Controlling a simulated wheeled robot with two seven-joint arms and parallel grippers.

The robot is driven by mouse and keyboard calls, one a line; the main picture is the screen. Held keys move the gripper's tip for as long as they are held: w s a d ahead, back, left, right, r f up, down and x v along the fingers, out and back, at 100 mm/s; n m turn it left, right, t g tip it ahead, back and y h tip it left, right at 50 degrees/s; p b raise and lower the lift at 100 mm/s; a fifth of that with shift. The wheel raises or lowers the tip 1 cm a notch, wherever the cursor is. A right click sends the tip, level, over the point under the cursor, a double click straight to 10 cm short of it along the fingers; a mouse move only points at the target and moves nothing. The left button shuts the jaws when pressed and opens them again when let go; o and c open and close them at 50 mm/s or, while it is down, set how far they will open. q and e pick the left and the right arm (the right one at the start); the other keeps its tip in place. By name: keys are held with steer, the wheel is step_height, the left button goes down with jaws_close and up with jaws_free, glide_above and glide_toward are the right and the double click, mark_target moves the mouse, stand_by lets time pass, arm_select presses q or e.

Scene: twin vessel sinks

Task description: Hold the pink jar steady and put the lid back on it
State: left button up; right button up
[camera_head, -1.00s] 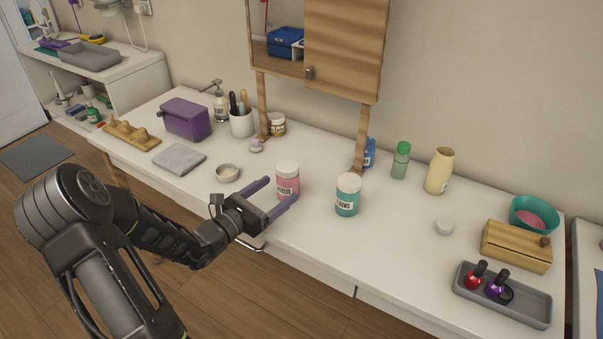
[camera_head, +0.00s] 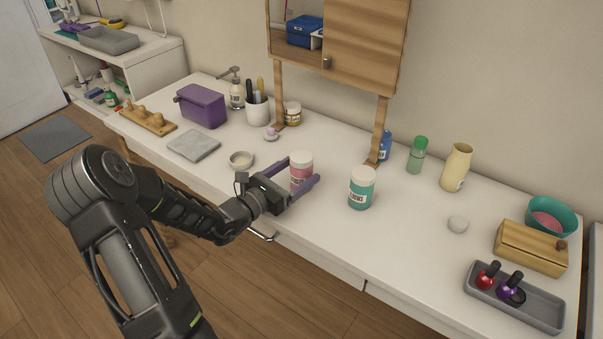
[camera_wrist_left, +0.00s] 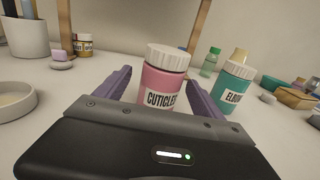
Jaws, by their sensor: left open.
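The pink jar (camera_head: 300,172) stands upright on the white counter, with a white ridged top on it. In the left wrist view the pink jar (camera_wrist_left: 160,82) shows a "CUTICLES" label. My left gripper (camera_head: 302,169) is open, with one purple finger on each side of the jar; I cannot tell whether either finger touches it. A small white round piece (camera_head: 458,224), perhaps a lid, lies alone on the counter to the right. A teal jar (camera_head: 361,190) with a white top stands right of the pink jar. My right gripper is not in view.
A shallow round dish (camera_head: 241,160) and a grey cloth (camera_head: 194,145) lie left of the jar. A cabinet on wooden posts (camera_head: 380,130) stands behind. A grey tray (camera_head: 515,298) with nail polish and a wooden box (camera_head: 531,247) stand at right. Counter between teal jar and tray is mostly clear.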

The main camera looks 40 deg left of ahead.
arm_select(q)
steer(key=shift+w, duration=0.15)
steer(key=w, duration=0.5)
steer(key=shift+d, duration=0.35)
steer(key=shift+s, duration=0.1)
steer(key=shift+c, duration=0.5)
steer(key=c, duration=1.6)
steer(key=shift+r, duration=0.15)
step_height(320, 180, up, 28)
steer(key=p, duration=0.3)
